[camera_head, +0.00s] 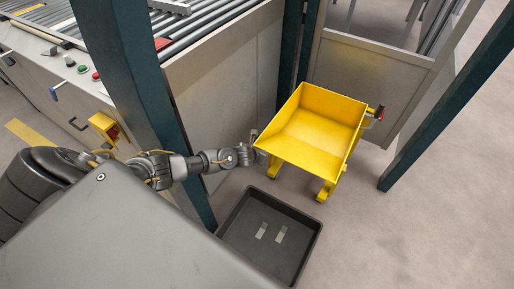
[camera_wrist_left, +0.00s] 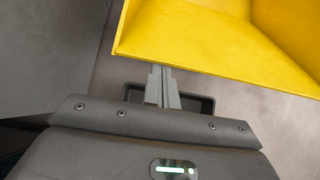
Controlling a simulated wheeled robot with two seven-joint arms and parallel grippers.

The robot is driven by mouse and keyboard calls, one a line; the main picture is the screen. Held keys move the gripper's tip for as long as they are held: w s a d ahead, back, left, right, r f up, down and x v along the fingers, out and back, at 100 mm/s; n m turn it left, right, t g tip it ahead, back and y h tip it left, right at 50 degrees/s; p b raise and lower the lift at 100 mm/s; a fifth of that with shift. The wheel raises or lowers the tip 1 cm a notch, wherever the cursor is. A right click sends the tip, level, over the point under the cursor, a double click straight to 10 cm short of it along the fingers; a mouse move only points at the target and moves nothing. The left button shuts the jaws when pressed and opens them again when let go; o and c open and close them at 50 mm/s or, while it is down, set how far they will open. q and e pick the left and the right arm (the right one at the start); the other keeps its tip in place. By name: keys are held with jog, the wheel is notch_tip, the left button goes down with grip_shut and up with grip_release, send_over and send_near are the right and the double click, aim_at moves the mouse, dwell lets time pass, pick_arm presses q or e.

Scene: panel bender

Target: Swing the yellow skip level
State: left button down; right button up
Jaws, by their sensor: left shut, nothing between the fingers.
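The yellow skip (camera_head: 314,130) stands on the floor between two dark posts, on a small yellow frame. Its open tub faces up, and I cannot tell from here whether it is level. My left gripper (camera_head: 252,145) is at the skip's left edge, shut and empty. In the left wrist view, the closed fingers (camera_wrist_left: 160,88) reach up to the skip's lower lip (camera_wrist_left: 190,62) and partly under it; I cannot tell whether they touch. A dark lever with a red part (camera_head: 378,113) is at the skip's right side. My right gripper is not in view.
A dark tray (camera_head: 309,238) with two small light pieces lies on the floor in front of the skip. A roller conveyor (camera_head: 205,30) and its panel stand left. A dark post (camera_head: 455,95) stands right. The floor at lower right is clear.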

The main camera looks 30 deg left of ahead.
pick_arm(q)
jog(key=v, duration=1)
jog(key=shift+p, duration=0.4)
jog(key=shift+s, duration=0.1)
